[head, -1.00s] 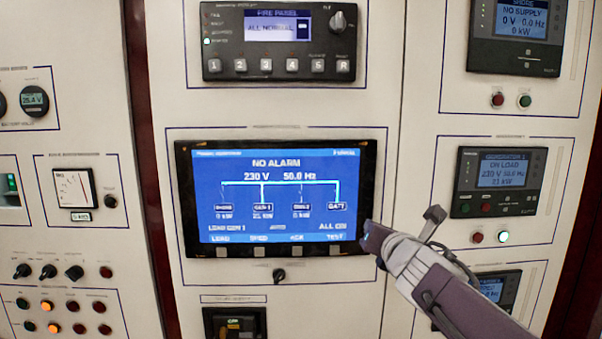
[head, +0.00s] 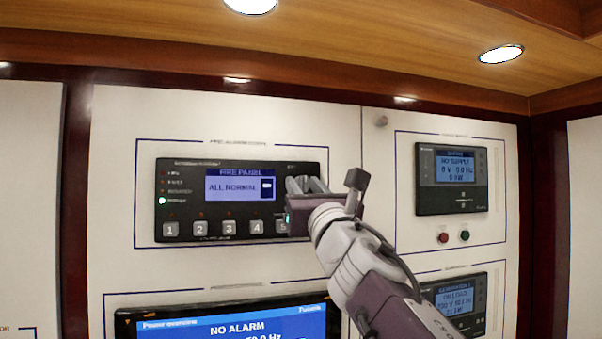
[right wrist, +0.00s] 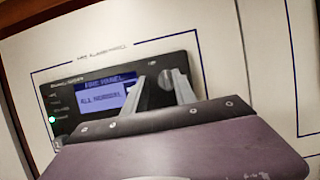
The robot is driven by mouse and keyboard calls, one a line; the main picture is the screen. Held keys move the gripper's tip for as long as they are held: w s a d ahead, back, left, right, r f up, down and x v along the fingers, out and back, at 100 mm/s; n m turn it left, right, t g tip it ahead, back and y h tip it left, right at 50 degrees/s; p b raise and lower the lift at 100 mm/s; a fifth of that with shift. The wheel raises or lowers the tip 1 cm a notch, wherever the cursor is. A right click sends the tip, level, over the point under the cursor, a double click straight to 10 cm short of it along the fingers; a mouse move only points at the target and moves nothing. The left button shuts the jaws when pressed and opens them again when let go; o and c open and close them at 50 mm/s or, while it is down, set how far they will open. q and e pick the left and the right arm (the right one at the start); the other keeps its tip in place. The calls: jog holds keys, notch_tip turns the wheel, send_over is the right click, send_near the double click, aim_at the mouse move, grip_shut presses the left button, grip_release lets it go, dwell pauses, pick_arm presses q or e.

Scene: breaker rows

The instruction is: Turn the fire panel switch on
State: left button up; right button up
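The black fire panel (head: 190,196) is on the white wall, its screen reading "ALL NORMAL" and a green light lit at its left. It also shows in the right wrist view (right wrist: 66,84). My right gripper (head: 306,184) is in front of the panel's right end and hides the switch in the head view. In the right wrist view its two fingers (right wrist: 160,90) stand apart. The fire panel switch (right wrist: 168,76), a dark round knob, shows between and behind them. I cannot tell whether they touch it. My left gripper is not in view.
Below is a large blue screen (head: 230,325) reading "NO ALARM". To the right are two smaller black meters, the upper one (head: 451,178) above a red and a green button. A wooden ceiling edge with lamps runs above.

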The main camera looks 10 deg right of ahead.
jog(key=shift+x, duration=0.75)
jog(key=shift+d+r+p, duration=0.1)
jog(key=shift+r+p, duration=0.15)
jog(key=shift+p, duration=0.05)
jog(key=shift+s+d, duration=0.25)
jog(key=shift+d, duration=0.45)
jog(key=shift+w+a, duration=0.15)
jog(key=shift+w, duration=0.05)
jog(key=c, duration=0.4)
jog(key=shift+a, duration=0.3)
grip_shut()
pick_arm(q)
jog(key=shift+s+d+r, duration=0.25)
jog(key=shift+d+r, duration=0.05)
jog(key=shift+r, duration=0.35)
pick_arm(e)
jog(key=shift+d, duration=0.1)
